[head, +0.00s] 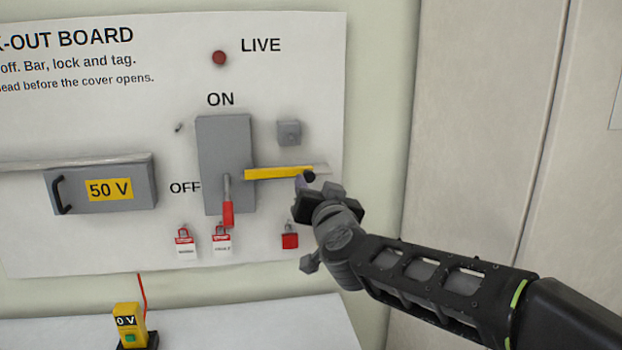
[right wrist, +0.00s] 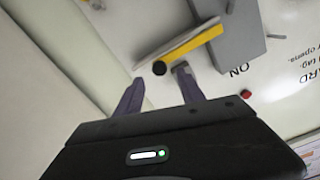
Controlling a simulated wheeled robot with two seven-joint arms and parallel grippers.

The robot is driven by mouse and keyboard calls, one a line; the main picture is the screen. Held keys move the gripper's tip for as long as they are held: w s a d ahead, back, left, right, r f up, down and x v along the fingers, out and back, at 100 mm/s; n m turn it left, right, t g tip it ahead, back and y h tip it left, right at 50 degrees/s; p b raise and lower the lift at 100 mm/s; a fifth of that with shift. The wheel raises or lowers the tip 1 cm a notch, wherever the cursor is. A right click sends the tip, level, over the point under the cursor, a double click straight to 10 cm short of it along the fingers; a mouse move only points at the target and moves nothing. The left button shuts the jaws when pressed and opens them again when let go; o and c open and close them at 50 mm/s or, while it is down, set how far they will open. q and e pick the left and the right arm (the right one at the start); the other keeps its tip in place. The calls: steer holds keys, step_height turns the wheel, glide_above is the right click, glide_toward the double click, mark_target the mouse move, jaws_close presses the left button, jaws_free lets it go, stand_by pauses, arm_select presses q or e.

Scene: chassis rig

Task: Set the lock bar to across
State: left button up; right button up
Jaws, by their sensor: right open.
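The lock bar (head: 275,173) is a yellow strip with a black knob (head: 308,175) at its right end. It lies about level, its left end at the right edge of the grey switch box (head: 222,140). The switch's red handle (head: 228,213) points down, near OFF. My right gripper (head: 312,190) is at the knob end and hides part of it. In the right wrist view the fingers (right wrist: 158,90) are apart, with the knob (right wrist: 159,68) just beyond and between the tips. The yellow bar (right wrist: 200,41) runs up and right from there. My left gripper is not in view.
A grey square block (head: 288,132) sits above the bar. Red padlocks and tags (head: 222,239) hang below. A grey 50 V cover (head: 100,187) is at left, and a yellow tester (head: 129,322) stands on the shelf (head: 250,325). A wall panel (head: 480,120) is at right.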

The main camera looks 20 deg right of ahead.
mark_target(310, 177)
steer(key=x, duration=0.5)
steer(key=shift+c, duration=0.3)
jaws_close()
stand_by(1.0)
